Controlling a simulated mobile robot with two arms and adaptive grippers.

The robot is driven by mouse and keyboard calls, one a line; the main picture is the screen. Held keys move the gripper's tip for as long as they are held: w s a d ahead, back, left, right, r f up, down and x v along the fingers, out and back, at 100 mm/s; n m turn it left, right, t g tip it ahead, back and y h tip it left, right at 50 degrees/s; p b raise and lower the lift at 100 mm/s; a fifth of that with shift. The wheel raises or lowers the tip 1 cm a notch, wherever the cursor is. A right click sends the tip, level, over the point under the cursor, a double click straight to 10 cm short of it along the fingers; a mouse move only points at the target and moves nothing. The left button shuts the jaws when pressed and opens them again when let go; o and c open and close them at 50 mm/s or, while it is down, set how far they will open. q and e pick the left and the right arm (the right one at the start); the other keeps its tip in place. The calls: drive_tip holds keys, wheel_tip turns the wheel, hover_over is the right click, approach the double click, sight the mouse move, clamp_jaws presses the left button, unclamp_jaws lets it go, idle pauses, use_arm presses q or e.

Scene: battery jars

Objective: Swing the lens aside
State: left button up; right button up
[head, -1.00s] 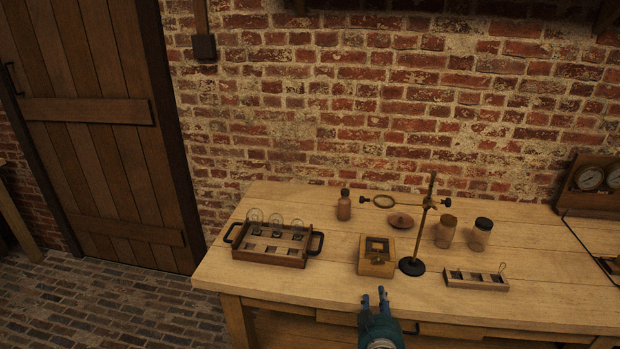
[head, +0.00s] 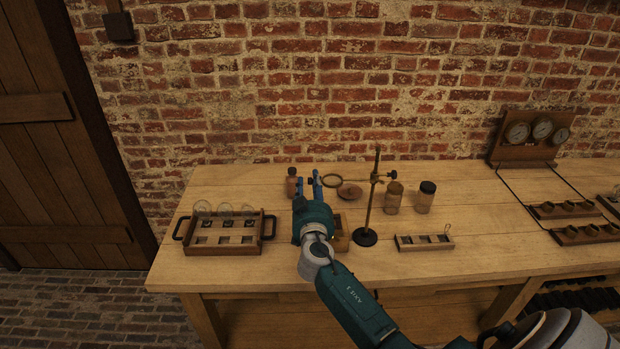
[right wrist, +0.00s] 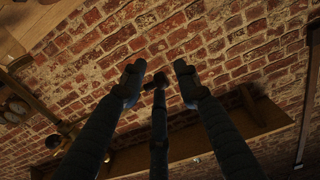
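The round lens (head: 332,181) sits in a brass ring on a horizontal arm of the stand (head: 376,195), in the head view. The ring points left from the upright rod. My right gripper (head: 308,187) is open at the ring's left end, where the lens handle was seen earlier. The fingers now cover that end. In the right wrist view, the two fingers (right wrist: 158,80) are apart, with a dark knobbed piece between them; I cannot tell whether they touch it. My left gripper is not in view.
A wooden box (head: 342,234) stands below the lens, partly hidden by my right arm. A bottle (head: 291,181) is behind the gripper. A dish (head: 349,191) and two jars (head: 394,197) (head: 425,197) are close to the stand. A tray (head: 222,248) stands left, a small rack (head: 424,242) right.

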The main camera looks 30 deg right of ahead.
drive_tip(key=shift+w+d, duration=0.35)
drive_tip(key=shift+w, duration=0.15)
clamp_jaws()
